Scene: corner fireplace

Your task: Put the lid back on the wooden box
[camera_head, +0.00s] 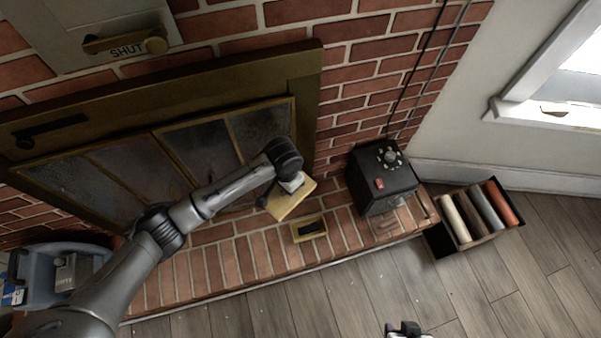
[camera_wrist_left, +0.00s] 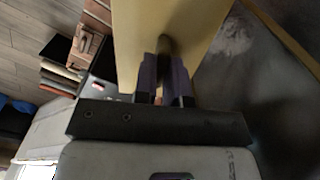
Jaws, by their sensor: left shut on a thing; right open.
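The wooden box (camera_head: 297,235) stands open on the brick hearth, with a dark inside and a pale yellow rim. My left gripper (camera_head: 291,184) is shut on the lid (camera_head: 290,204), a flat pale yellow board, and holds it tilted beside the box, toward the fireplace. In the left wrist view the two fingers (camera_wrist_left: 164,82) pinch a knob on the lid (camera_wrist_left: 200,25). My right gripper (camera_head: 405,329) is open and empty at the bottom edge of the head view, over the floor. The left fingertips are mostly hidden in the head view.
A black device (camera_head: 382,185) with a red switch stands on the hearth right of the box. A crate (camera_head: 470,240) of coloured rolls is on the floor beyond it. The fireplace doors (camera_head: 150,170) rise behind the lid. A blue-grey bin (camera_head: 40,285) is at left.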

